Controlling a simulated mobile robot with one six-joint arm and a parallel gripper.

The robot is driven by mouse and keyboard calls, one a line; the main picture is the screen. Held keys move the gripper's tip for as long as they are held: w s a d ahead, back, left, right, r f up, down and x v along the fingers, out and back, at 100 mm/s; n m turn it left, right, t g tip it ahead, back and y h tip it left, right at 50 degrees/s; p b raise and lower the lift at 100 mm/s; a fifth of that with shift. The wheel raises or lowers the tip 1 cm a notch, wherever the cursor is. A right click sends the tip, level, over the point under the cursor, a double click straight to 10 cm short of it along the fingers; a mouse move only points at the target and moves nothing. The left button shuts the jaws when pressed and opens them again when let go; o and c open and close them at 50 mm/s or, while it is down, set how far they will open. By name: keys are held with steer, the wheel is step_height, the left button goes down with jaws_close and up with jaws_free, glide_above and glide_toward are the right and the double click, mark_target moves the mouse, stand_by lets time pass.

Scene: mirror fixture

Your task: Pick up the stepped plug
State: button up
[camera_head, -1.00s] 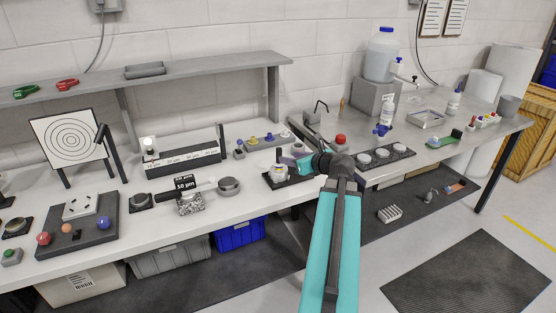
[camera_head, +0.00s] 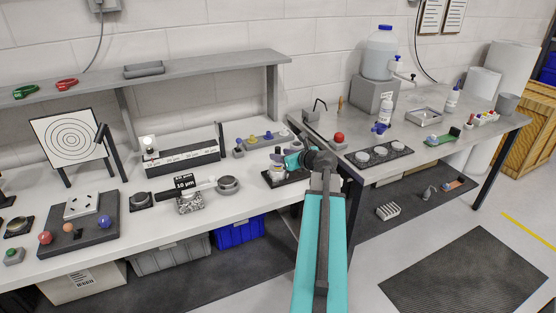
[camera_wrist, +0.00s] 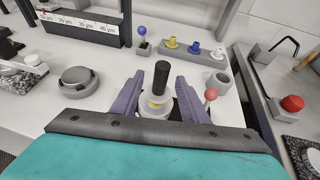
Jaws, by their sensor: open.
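A stepped piece that looks like the stepped plug (camera_wrist: 162,78) stands upright in the wrist view, with a black cylinder above wider pale rings and a little yellow. My gripper (camera_wrist: 160,83) is open, with one purple finger on each side of the piece. I cannot tell whether either finger touches it. In the head view, my gripper (camera_head: 284,158) is at the right part of the white bench, over a dark base plate (camera_head: 272,183). The jaws and wrist largely hide the piece there.
A red ball-topped pin (camera_wrist: 210,95) stands close to the right finger. A grey rack (camera_wrist: 195,50) with coloured plugs is behind. The grey bench (camera_head: 352,112) on the right holds a red knob (camera_head: 338,137).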

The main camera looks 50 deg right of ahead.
steer(key=shift+x, duration=1.05)
steer(key=shift+r+p+x, duration=0.15)
steer(key=shift+p+x, duration=0.4)
steer(key=shift+x, duration=0.35)
steer(key=shift+r+p+x, duration=0.15)
steer(key=shift+p+x, duration=0.4)
steer(key=shift+x, duration=1.3)
steer(key=shift+s, duration=0.1)
jaws_close()
